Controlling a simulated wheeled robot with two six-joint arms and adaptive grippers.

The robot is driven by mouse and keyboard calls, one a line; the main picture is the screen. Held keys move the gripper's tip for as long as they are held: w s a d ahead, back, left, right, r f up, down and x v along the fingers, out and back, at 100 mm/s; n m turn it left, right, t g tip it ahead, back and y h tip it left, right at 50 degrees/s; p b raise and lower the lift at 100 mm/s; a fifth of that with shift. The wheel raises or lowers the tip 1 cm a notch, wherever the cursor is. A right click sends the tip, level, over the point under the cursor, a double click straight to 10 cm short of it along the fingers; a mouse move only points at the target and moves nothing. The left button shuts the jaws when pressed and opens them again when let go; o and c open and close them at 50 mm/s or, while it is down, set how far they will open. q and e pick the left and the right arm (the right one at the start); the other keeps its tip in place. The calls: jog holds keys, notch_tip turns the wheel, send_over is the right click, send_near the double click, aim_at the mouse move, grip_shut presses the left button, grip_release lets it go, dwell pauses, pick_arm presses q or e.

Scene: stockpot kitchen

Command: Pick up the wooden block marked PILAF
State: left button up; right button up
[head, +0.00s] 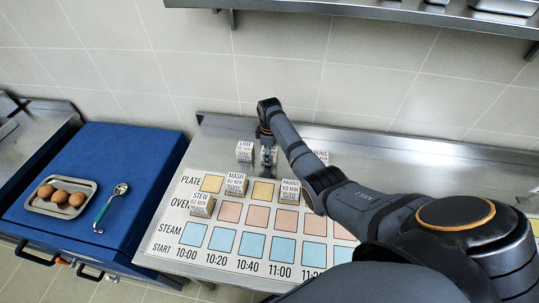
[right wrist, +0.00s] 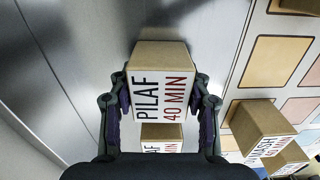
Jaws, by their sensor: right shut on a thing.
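The wooden block marked PILAF 40 MIN (right wrist: 160,82) sits between the two fingers of my right gripper (right wrist: 162,97) in the right wrist view. The fingers press on its two sides, so the gripper is shut on it. In the head view my right gripper (head: 268,156) is at the back of the steel counter, just right of the block marked LOAF (head: 244,150). There the gripper mostly hides the PILAF block, and I cannot tell if it is off the counter. My left gripper is not in view.
Blocks marked MASH (head: 236,184), STEW (head: 202,205) and another (head: 290,191) stand on the schedule board (head: 169,228). A block (head: 321,157) stands behind my right arm. The blue cabinet (head: 112,158) at left holds a tray of brown round items (head: 88,190) and a ladle (head: 110,207).

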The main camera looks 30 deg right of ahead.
notch_tip(320, 180, up, 3)
jog(key=shift+w+r, duration=0.1)
jog(key=shift+r, duration=0.05)
jog(key=s+a+r+p, duration=0.6)
jog(key=s+r, duration=0.3)
jog(key=s, duration=0.2)
jog(key=shift+s+a+r, duration=0.4)
jog(key=shift+a, duration=0.5)
